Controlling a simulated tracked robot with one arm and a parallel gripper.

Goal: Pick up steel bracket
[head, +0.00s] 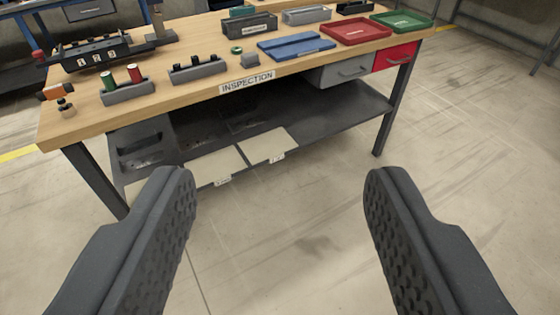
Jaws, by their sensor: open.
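My gripper (279,178) is open and empty in the head view. Its two dark, studded fingers stand wide apart in the foreground, in front of the inspection bench and apart from it. I cannot make out a steel bracket for certain. A small grey piece (250,61) stands on the bench top beside a blue flat case, but it is too small to identify. The wooden bench top (205,92) carries a label reading INSPECTION on its front edge.
On the bench are a red tray (356,31), a green tray (403,22), a blue case (296,46), grey holders (198,69) and a stand with red and green cylinders (127,90). A lower shelf (320,113) holds pale sheets. Concrete floor (290,240) is clear in front.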

